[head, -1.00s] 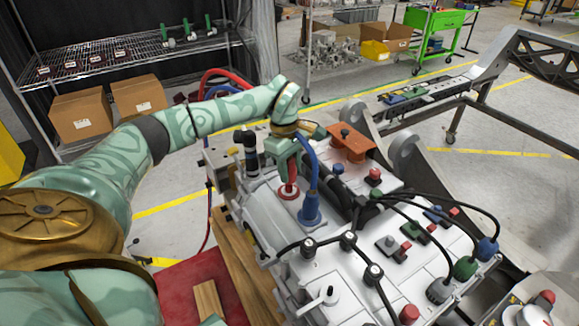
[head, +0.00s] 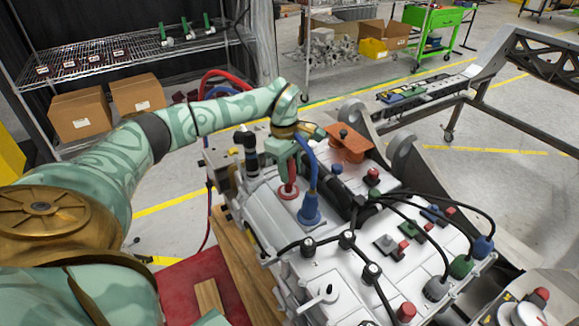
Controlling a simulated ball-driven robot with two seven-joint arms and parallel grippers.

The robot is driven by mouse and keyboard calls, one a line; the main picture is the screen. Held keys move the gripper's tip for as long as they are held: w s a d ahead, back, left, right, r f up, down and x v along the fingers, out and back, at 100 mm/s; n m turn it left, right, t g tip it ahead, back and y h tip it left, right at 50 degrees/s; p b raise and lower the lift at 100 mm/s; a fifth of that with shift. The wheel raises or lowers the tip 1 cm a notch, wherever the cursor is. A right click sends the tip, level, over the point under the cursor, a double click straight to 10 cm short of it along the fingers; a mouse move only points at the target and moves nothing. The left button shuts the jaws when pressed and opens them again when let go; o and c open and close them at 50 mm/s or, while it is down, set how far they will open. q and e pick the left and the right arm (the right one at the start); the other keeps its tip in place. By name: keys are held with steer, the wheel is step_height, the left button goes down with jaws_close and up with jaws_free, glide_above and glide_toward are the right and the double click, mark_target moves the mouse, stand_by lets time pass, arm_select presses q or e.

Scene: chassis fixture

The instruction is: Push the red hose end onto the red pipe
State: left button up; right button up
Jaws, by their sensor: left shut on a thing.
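The red pipe (head: 288,192) stands up from a round red base on the white chassis (head: 262,214). My left gripper (head: 288,172) is right above it, pointing down, and is shut. The red hose (head: 236,78) arches behind my left arm, and its end is at the left gripper, mostly hidden by the fingers. I cannot tell how far the hose end sits over the pipe. A blue hose (head: 312,165) stands on a blue base (head: 310,212) just right of the red pipe. My right gripper is not in view.
Black cables with blue, green and grey plugs (head: 463,266) cross the right of the chassis. A black cylinder (head: 343,190) lies right of the blue hose. An orange block (head: 347,145) sits behind. A metal frame (head: 520,70) stands at the right.

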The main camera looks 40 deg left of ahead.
mark_target(290, 184)
arm_select(q)
steer(key=shift+f, duration=0.15)
steer(key=shift+f, duration=0.15)
steer(key=shift+f+b, duration=0.65)
steer(key=shift+f, duration=0.5)
steer(key=shift+f, duration=0.5)
steer(key=o, duration=1.3)
step_height(290, 184, up, 6)
steer(key=p, duration=0.5)
steer(key=shift+r, duration=0.2)
steer(key=shift+f, duration=0.1)
